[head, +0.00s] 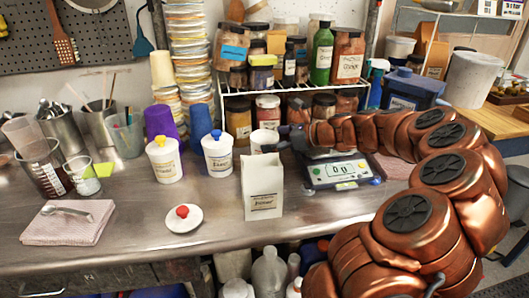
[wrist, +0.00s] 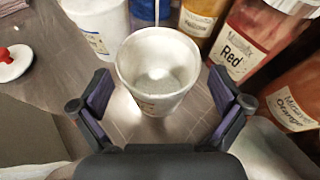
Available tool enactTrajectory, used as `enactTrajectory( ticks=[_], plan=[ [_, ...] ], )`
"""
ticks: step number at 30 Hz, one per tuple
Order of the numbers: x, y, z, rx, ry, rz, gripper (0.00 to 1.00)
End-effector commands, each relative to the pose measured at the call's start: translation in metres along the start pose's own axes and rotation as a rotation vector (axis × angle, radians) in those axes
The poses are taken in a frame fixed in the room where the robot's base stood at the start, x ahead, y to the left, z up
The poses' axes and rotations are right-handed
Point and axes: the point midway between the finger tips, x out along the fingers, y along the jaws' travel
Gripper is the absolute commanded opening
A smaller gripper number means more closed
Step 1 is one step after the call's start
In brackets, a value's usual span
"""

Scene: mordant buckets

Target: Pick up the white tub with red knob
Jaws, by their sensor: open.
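A white lid with a red knob (head: 182,214) lies flat on the steel bench; it also shows at the left edge of the wrist view (wrist: 14,62). A white tub without a lid (head: 265,138) stands upright behind a white carton, which hides its lower part. In the wrist view, this open tub (wrist: 157,62) has pale contents and stands between the spread fingers. My gripper (wrist: 160,104) is open, with a finger on each side of the tub and gaps showing. In the head view, only a dark part of the gripper shows beside the tub.
A tub with a blue knob (head: 217,158) and one with a yellow knob (head: 164,162) stand to the left. The white carton (head: 262,187) stands in front. A scale (head: 337,171) is to the right. Jars, including a red one (wrist: 250,45), crowd behind. The front bench is mostly clear.

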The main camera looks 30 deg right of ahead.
Motion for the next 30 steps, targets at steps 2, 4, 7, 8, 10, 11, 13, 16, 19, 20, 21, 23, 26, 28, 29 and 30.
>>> enactTrajectory(
  ticks=[2,4,7,8,10,11,13,16,19,20,21,23,26,28,29,30],
  plan=[
    [0.013,0.002,-0.001,0.002,-0.001,0.002,1.00],
    [0.021,0.002,-0.001,0.001,-0.001,0.002,1.00],
    [0.029,0.002,-0.001,0.000,-0.001,0.003,1.00],
    [0.031,0.002,-0.002,0.000,-0.001,0.002,1.00],
    [0.033,0.001,-0.002,0.000,-0.001,0.001,1.00],
    [0.033,0.001,-0.002,0.000,-0.001,0.001,1.00],
    [0.034,0.001,-0.002,0.001,-0.001,0.000,1.00],
    [0.034,0.001,-0.002,0.001,-0.001,0.000,1.00],
    [0.034,0.001,-0.002,0.001,-0.001,0.000,0.93],
    [0.034,0.001,-0.002,0.001,-0.001,0.000,0.90],
    [0.034,0.001,-0.002,0.001,-0.001,0.000,0.85],
    [0.034,0.001,-0.002,0.001,0.000,0.000,0.79],
    [0.034,0.001,-0.002,0.001,0.000,0.000,0.69],
    [0.034,0.001,-0.002,0.001,0.000,0.000,0.61],
    [0.034,0.001,-0.002,0.001,0.000,0.000,0.58],
    [0.034,0.001,-0.002,0.001,0.000,0.000,0.54]
  ],
)
